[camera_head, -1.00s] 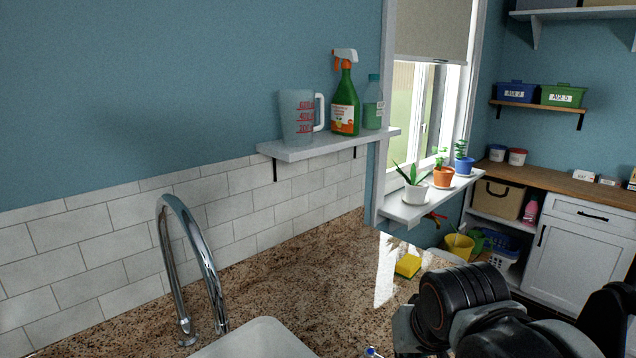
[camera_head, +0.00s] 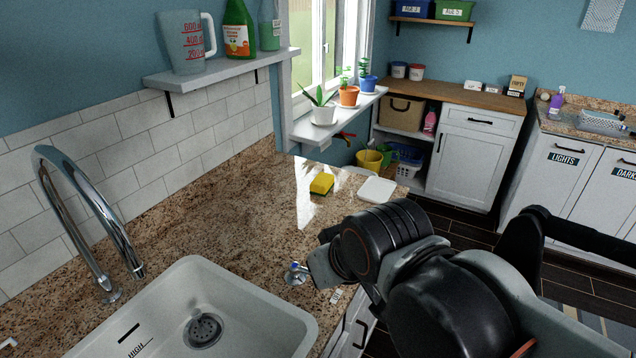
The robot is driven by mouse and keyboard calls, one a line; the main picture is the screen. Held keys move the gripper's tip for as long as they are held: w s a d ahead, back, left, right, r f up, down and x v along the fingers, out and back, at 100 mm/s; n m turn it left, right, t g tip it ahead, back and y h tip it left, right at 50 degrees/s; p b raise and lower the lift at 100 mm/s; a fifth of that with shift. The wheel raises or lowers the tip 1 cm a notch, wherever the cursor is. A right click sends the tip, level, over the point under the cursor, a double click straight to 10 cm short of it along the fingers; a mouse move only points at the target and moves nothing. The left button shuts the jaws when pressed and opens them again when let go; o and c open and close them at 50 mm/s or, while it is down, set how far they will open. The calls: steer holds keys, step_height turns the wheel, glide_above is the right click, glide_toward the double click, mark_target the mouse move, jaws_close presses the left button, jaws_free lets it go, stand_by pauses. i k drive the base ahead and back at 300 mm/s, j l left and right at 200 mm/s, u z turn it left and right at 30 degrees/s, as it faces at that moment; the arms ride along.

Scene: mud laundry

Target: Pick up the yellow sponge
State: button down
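The yellow sponge (camera_head: 321,184) lies flat on the speckled brown countertop (camera_head: 220,215), near its far end and in a patch of bright light. Its top is yellow and a darker green layer shows along its lower edge. Nothing touches it from above. My arm, black and grey, fills the lower right of the head view, in front of and to the right of the sponge. I cannot make out my gripper's fingers in this view.
A white flat item (camera_head: 376,190) lies right of the sponge. A sink (camera_head: 270,310) and curved chrome faucet (camera_head: 75,190) are at the left. A small chrome and blue fitting (camera_head: 297,273) is beside my arm. A shelf (camera_head: 220,70) overhangs the counter's back.

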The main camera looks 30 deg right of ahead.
mark_target(323, 183)
steer(key=i+l, duration=0.15)
steer(key=l, duration=0.2)
steer(key=i+l+u, duration=0.1)
steer(key=l, duration=0.25)
steer(key=i+l, duration=0.2)
steer(key=l, duration=0.15)
steer(key=i+l+u, duration=0.1)
steer(key=l, duration=0.3)
steer(key=i+l, duration=0.15)
steer(key=l, duration=0.2)
steer(key=i+l+u, duration=0.1)
steer(key=l, duration=0.3)
steer(key=i+l, duration=0.15)
steer(key=l, duration=0.2)
steer(key=u, duration=0.05)
